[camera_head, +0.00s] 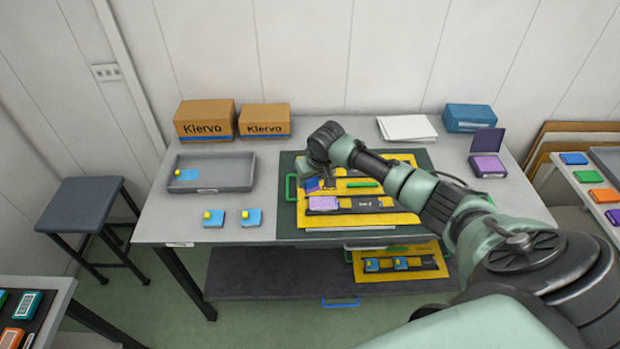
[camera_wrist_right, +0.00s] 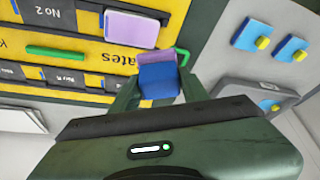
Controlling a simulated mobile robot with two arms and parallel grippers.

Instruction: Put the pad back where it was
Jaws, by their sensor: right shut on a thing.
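My right gripper (camera_head: 316,180) is shut on a small blue pad (camera_head: 312,185) and holds it over the left part of a yellow board (camera_head: 405,219). In the right wrist view the blue pad (camera_wrist_right: 159,80) sits between the fingers (camera_wrist_right: 157,88), with a purple strip showing along its far edge. A light purple block (camera_head: 323,203) lies on the dark strip of the board, near the held pad; it also shows in the wrist view (camera_wrist_right: 130,28). How far the pad is above the board is unclear. My left gripper is out of view.
A grey tray (camera_head: 240,187) with a blue piece and two loose blue pieces (camera_head: 252,217) with yellow knobs are at left. A purple ink pad (camera_head: 488,164) with raised lid sits at right. Two Klervo boxes (camera_head: 205,120) and white papers (camera_head: 406,128) stand behind.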

